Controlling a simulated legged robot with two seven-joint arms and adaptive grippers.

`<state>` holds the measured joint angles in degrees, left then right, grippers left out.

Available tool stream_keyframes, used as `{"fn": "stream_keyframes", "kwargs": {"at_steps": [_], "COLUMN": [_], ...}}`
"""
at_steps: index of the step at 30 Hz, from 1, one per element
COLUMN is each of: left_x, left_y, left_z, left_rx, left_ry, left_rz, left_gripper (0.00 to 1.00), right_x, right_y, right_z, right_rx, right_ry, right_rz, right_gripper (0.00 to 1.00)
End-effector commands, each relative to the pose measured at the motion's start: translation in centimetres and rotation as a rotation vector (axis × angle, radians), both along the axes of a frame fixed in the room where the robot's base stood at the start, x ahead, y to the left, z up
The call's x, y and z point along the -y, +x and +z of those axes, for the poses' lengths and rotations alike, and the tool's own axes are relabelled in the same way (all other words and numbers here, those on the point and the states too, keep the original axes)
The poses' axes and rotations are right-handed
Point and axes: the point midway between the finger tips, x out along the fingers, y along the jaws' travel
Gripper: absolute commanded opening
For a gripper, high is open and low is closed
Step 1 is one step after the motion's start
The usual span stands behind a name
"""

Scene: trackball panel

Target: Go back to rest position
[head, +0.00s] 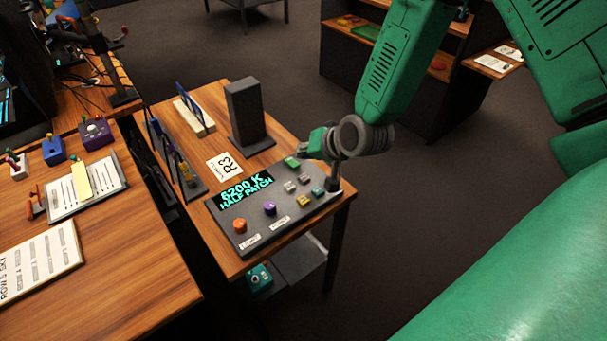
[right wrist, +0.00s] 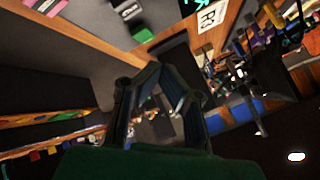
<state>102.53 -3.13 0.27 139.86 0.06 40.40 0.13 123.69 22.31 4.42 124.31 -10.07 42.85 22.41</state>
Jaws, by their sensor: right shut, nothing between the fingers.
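The grey trackball panel (head: 262,227) lies on the small wooden table. Its display (head: 246,190) shows "6200 K HALF PATCH" in cyan. An orange ball (head: 239,226) and a purple ball (head: 269,208) sit along its front, with several small coloured buttons to the right. My left gripper is not in view.
A wooden desk (head: 120,255) with a clipboard (head: 85,188) is at the left. Shelves (head: 345,60) stand at the back. The floor right of the table is clear.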

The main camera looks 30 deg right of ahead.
Motion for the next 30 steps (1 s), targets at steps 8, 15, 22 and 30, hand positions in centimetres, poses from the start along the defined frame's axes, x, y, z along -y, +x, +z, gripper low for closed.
{"fn": "stream_keyframes", "kwargs": {"at_steps": [8,15,22,30], "left_x": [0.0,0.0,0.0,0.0], "left_y": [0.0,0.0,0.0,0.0], "left_z": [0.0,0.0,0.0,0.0], "left_rx": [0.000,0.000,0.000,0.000], "left_ry": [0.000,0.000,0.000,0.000], "left_rz": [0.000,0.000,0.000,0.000], "left_gripper": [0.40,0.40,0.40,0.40], "right_x": [0.0,0.0,-0.7,-2.6], "right_y": [0.0,0.0,-2.5,-16.3], "right_z": [0.0,0.0,-2.3,-10.8], "right_rx": [0.000,0.000,-0.067,-0.389], "right_ry": [0.000,0.000,-0.036,-0.206], "right_rz": [0.000,0.000,0.041,0.263], "right_gripper": [0.00,0.00,0.00,0.00]}}
